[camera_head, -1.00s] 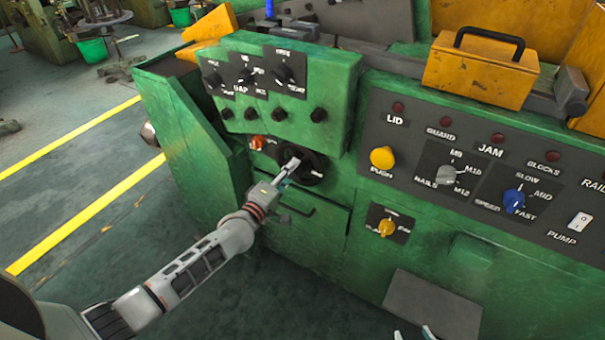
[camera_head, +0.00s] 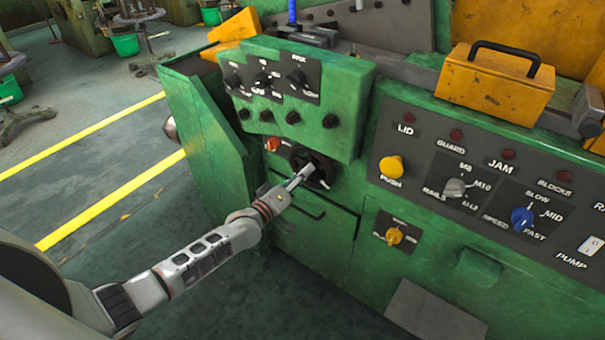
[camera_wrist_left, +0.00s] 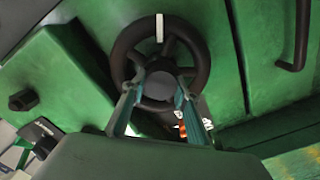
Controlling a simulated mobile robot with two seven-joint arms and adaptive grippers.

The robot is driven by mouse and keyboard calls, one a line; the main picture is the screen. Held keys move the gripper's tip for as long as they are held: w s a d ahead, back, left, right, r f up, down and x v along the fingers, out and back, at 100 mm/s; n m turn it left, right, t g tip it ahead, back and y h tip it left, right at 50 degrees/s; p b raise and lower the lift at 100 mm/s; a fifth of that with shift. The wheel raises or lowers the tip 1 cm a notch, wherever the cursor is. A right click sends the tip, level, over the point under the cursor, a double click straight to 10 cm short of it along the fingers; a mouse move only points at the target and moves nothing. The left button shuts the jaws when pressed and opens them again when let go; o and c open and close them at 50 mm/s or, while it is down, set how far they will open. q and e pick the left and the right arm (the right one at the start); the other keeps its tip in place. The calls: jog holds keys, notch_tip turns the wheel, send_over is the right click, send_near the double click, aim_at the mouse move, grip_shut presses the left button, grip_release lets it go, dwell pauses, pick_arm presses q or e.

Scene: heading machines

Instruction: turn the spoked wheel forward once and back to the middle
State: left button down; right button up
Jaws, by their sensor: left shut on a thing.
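The spoked wheel (camera_head: 323,162) is a small dark handwheel on the green machine's front, below the overhanging switch box. In the left wrist view, the wheel (camera_wrist_left: 203,58) faces me, with a pale mark at the top of its rim and a grey hub. My left gripper (camera_head: 303,175) reaches it from the lower left. In the left wrist view, the teal-lined fingers of the gripper (camera_wrist_left: 155,100) lie on either side of the lower hub and rim area, shut on the wheel. The fingers hide part of the lower rim. My right gripper is out of view.
An orange-red knob (camera_head: 272,144) sits just left of the wheel. The switch box (camera_head: 300,90) overhangs above it. A dark handle (camera_head: 308,209) is just below. A yellow knob (camera_head: 394,236) is at lower right. Open floor (camera_head: 110,170) lies left.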

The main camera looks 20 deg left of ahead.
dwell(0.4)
pick_arm(q)
jog(key=c, duration=1.6)
grip_release()
jog(key=shift+o, duration=0.2)
jog(key=v, duration=1.2)
